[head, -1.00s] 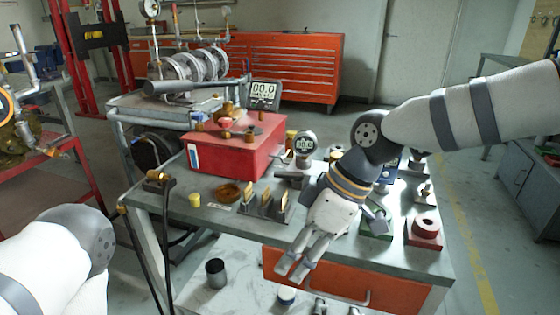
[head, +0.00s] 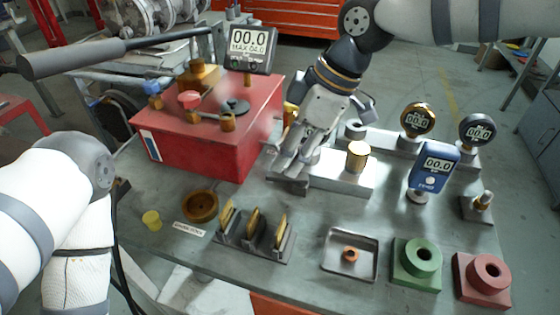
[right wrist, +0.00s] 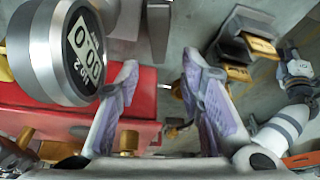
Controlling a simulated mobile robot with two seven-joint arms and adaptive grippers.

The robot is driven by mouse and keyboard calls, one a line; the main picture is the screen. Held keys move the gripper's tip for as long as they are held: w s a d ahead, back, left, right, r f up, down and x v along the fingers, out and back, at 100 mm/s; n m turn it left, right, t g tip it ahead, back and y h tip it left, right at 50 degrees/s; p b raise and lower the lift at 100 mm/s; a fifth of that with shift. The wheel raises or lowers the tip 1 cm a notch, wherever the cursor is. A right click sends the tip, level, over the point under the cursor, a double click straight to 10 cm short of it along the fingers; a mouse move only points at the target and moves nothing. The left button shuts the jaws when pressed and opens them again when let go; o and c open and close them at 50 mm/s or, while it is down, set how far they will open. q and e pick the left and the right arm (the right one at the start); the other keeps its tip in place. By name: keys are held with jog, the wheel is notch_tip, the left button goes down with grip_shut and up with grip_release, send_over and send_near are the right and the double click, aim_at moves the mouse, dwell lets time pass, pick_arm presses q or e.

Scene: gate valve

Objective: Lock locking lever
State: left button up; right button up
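My right gripper (head: 288,160) reaches down over the bench by the right side of the red box (head: 205,145). In the right wrist view its two fingers (right wrist: 160,85) are spread apart with nothing held between them. A small metal rod (right wrist: 170,88) shows in the gap, in front of the red box; I cannot tell if it is the locking lever. A metal fixture block (head: 340,175) with a brass cap (head: 357,155) lies beside the fingers, partly hidden by them. A round digital gauge (right wrist: 82,52) is close to one finger. My left arm shows at the left; its gripper is unclear.
A long dark pump handle (head: 75,60) crosses the upper left. A display (head: 250,50) stands above the red box. Gauges (head: 418,120), a blue meter (head: 433,165), a small tray (head: 350,255), and green (head: 416,265) and red (head: 482,278) blocks crowd the right side.

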aim_at(275, 174)
jog(key=x, duration=0.4)
jog(key=shift+a+f, duration=0.1)
jog(key=shift+f, duration=0.1)
jog(key=shift+w, duration=0.1)
grip_shut()
jog(key=shift+r+m+t+p, duration=0.3)
jog(key=shift+r+m+p, duration=0.1)
jog(key=shift+m+p, duration=0.1)
jog(key=shift+w+f, duration=0.3)
jog(key=shift+f, duration=0.05)
pick_arm(q)
jog(key=shift+w+r+t, duration=0.3)
jog(key=shift+w+r, duration=0.25)
jog(key=shift+w, duration=0.1)
pick_arm(e)
grip_release()
jog(key=v, duration=1.2)
pick_arm(q)
jog(key=shift+c, duration=0.3)
